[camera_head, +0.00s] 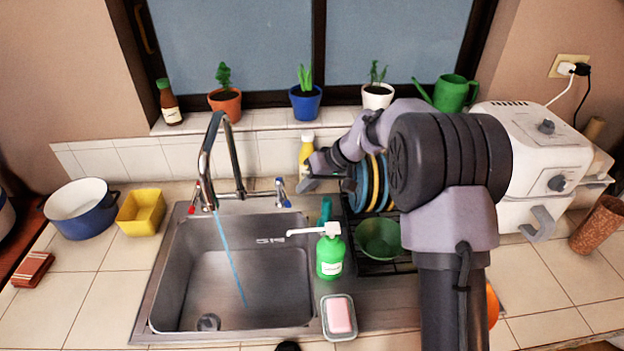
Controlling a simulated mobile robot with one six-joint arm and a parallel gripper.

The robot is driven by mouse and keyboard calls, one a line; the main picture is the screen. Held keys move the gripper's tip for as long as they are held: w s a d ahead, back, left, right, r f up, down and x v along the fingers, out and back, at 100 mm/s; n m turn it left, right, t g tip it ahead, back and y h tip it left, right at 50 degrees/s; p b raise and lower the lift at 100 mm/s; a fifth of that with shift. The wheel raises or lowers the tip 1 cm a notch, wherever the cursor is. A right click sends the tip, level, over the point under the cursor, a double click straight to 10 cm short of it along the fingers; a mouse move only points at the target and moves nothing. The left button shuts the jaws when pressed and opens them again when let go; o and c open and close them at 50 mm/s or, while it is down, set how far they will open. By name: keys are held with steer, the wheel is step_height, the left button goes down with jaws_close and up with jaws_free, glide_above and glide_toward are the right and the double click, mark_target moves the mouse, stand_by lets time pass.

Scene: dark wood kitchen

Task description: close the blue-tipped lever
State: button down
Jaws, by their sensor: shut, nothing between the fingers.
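The steel faucet (208,160) stands behind the sink (228,275), and a blue stream of water (229,255) falls from its spout into the basin. The blue-tipped lever (283,192) is on the right side of the faucet base. A red-tipped lever (196,197) is on the left side. My gripper (303,186) is shut and empty, just right of the blue-tipped lever. A small gap seems to separate them, but I cannot tell for certain. My arm comes in from the right and hides part of the dish rack.
A green soap dispenser (330,258) and a soap dish (325,325) stand right of the basin. A yellow bottle (306,148) stands just behind my gripper. A rack (375,267) with plates and a green bowl (379,238) is below my arm. Potted plants line the sill.

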mark_target(287, 198)
steer(key=x, duration=0.3)
steer(key=shift+a+f+b, duration=0.15)
steer(key=shift+f+b, duration=0.1)
steer(key=shift+b, duration=0.05)
steer(key=a+b, duration=0.1)
steer(key=s+a+b, duration=0.1)
steer(key=b, duration=0.1)
steer(key=shift+a+f, duration=0.1)
steer(key=shift+f, duration=0.1)
steer(key=shift+r, duration=0.15)
steer(key=shift+r+p, duration=0.1)
steer(key=shift+p, duration=0.2)
